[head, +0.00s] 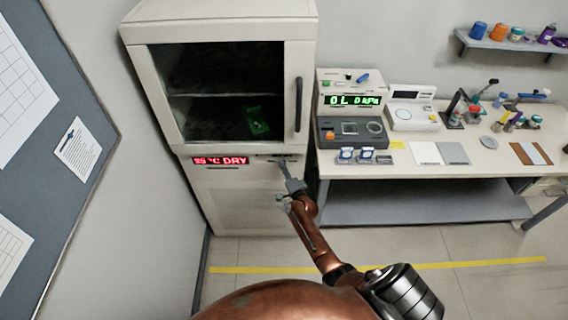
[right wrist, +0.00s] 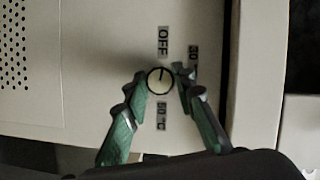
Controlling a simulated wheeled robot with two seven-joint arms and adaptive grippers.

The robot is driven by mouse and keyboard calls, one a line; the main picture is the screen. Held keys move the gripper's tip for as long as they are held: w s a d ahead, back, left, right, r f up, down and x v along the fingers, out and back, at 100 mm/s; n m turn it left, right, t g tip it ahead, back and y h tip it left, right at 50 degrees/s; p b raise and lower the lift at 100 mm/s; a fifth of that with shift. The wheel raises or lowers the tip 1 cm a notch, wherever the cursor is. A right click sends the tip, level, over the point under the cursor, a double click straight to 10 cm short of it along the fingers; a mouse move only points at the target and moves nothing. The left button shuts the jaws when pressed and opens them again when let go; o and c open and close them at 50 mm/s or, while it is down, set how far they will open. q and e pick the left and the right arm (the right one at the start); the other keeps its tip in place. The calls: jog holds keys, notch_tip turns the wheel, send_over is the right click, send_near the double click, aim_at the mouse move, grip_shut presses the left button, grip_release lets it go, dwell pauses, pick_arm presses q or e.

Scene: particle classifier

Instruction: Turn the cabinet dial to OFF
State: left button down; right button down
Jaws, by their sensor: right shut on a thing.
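The white cabinet (head: 258,200) stands at the left of the bench, with a dark glass door and a red display (head: 220,161) that seems to read "55 °C DRY". The round dial (right wrist: 160,80) is pale with a dark rim. Its dark line points up, towards the OFF label (right wrist: 163,41). A 30 label is at its upper right, and an 80 °C label (right wrist: 160,116) below it. My right gripper (right wrist: 161,82) is shut on the dial, one finger on each side. In the head view the right gripper (head: 280,163) hides the dial. My left gripper is not in view.
The cabinet door (head: 229,95) is shut, with a dark handle (head: 298,104) above my right gripper. To the right, a bench (head: 470,165) carries instruments and small tools. A shelf (head: 512,43) with colourful containers hangs on the wall. The floor before the bench is clear.

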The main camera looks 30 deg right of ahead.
jog(key=shift+n+g+p, duration=0.5)
jog(key=shift+n+p, duration=0.5)
jog(key=shift+p, duration=0.5)
jog(key=c, duration=1.6)
grip_release()
jog(key=v, duration=1.2)
